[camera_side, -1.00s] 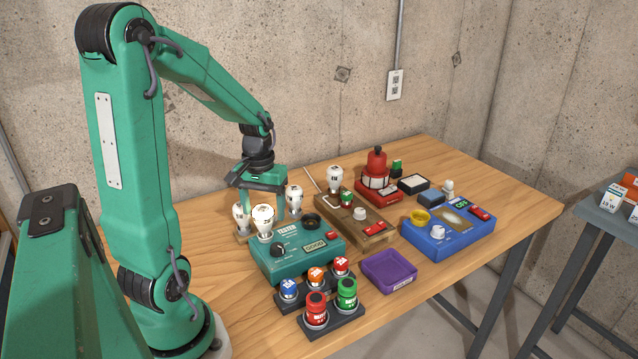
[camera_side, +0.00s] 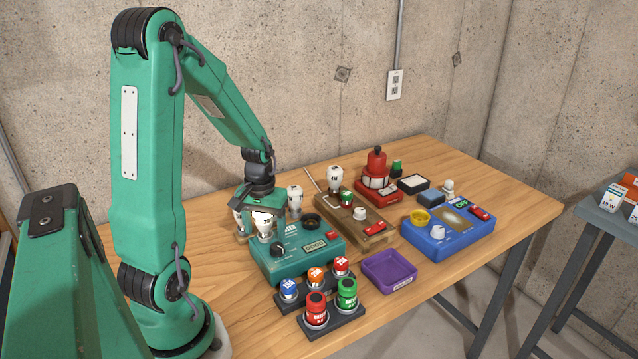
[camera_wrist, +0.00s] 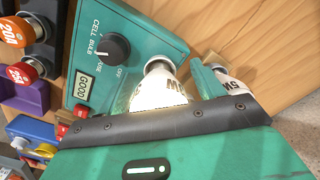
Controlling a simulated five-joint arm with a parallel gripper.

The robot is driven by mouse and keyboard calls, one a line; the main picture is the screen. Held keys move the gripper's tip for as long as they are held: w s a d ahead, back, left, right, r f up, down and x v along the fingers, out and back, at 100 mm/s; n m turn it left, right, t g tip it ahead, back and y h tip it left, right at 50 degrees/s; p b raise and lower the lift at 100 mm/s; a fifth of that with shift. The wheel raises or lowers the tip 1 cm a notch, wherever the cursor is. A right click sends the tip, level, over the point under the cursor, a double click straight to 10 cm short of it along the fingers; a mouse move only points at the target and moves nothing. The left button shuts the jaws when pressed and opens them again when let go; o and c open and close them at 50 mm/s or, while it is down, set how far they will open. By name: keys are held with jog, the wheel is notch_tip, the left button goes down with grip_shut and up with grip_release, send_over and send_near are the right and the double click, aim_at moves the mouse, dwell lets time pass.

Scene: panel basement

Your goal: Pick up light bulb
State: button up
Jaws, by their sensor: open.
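A white light bulb (camera_side: 262,222) stands upright in the left end of the green tester (camera_side: 282,262); its glass looks bright. My gripper (camera_side: 260,217) is open, pointing down low over this bulb, and covers part of it. In the wrist view the bulb (camera_wrist: 161,93) lies close against the gripper body, with one finger (camera_wrist: 207,82) just to its right. The other finger is hard to make out, and I cannot tell whether either touches the glass. A second white bulb (camera_wrist: 238,84) is right of that finger. More bulbs stand behind the tester (camera_side: 294,199) and on the wooden board (camera_side: 334,179).
The tester's display (camera_wrist: 83,87) reads GOOD. Coloured cells stand in black holders (camera_side: 317,288) in front. A purple tray (camera_side: 390,286) is empty. A blue box (camera_side: 462,238) and a red beacon (camera_side: 376,170) are farther right. The left bulb (camera_side: 239,223) crowds my gripper.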

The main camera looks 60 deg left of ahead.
jog(key=shift+c, duration=0.4)
jog(key=c, duration=1.1)
jog(key=shift+r, duration=0.15)
jog(key=shift+r, duration=0.85)
notch_tip(320, 180, up, 2)
jog(key=shift+r, duration=0.1)
jog(key=d+r, duration=0.2)
jog(key=d, duration=0.2)
jog(key=d+r, duration=0.2)
jog(key=d, duration=0.1)
jog(key=w+d+r, duration=0.1)
jog(key=d+r, duration=0.1)
jog(key=d, duration=0.2)
jog(key=shift+w+d+r, duration=0.1)
jog(key=shift+d+r, duration=0.2)
jog(key=shift+r, duration=0.1)
jog(key=shift+a, duration=0.1)
